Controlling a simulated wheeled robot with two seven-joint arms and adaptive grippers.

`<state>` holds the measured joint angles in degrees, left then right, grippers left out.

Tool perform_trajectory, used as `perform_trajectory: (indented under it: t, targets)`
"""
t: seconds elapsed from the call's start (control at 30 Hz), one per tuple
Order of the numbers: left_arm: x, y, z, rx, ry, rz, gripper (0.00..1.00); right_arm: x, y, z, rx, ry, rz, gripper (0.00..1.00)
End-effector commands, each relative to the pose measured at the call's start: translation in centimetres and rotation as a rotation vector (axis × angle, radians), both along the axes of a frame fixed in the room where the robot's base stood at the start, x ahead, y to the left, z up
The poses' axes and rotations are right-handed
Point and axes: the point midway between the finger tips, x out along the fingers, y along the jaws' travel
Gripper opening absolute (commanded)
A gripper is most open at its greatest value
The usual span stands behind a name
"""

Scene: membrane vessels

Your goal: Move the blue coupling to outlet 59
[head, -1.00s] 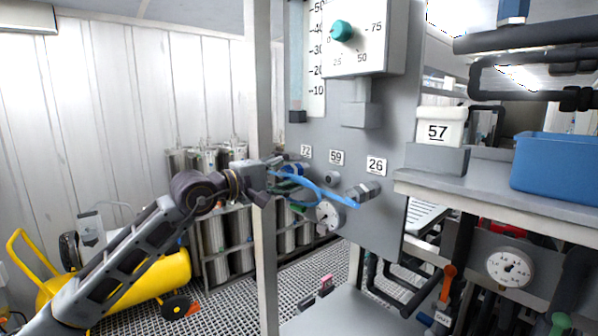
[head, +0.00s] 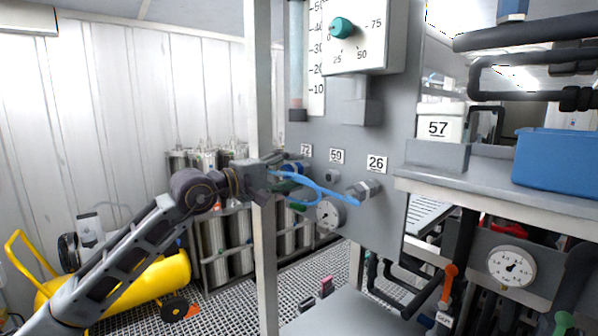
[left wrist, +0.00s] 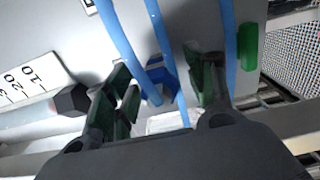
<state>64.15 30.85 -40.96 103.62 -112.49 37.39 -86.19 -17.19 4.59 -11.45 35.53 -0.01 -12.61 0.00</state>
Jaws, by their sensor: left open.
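The blue coupling (head: 291,167) sits at the panel by the label 72, at the end of a light blue hose. In the left wrist view the coupling (left wrist: 160,78) lies between the two green-padded fingers of my left gripper (left wrist: 158,88), which is open. The head view shows this gripper (head: 274,172) just left of the coupling, partly overlapping it. I cannot tell whether a finger touches it. Outlet 59 (head: 332,176) is a small bare fitting under its label, right of the coupling. My right gripper is out of view.
A light blue hose (head: 325,194) hangs across the panel to the metal fitting under label 26 (head: 369,189). A grey upright post (head: 262,250) stands close to my gripper.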

Motion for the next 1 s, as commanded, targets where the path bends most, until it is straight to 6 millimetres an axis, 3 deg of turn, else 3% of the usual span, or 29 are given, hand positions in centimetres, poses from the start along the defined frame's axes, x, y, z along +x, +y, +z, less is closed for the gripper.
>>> perform_trajectory:
  t: [0.17, 0.6, 1.0]
  targets:
    - [-0.01, -0.01, 0.05, 0.0, 0.0, 0.0, 0.54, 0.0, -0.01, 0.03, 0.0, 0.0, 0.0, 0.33]
    - [-0.01, -0.01, 0.04, 0.001, -0.001, 0.0, 0.0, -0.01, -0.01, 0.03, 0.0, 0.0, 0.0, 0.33]
    - [-0.25, 0.33, -0.01, 0.001, -0.001, 0.0, 0.0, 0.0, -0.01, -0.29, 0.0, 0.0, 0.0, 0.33]
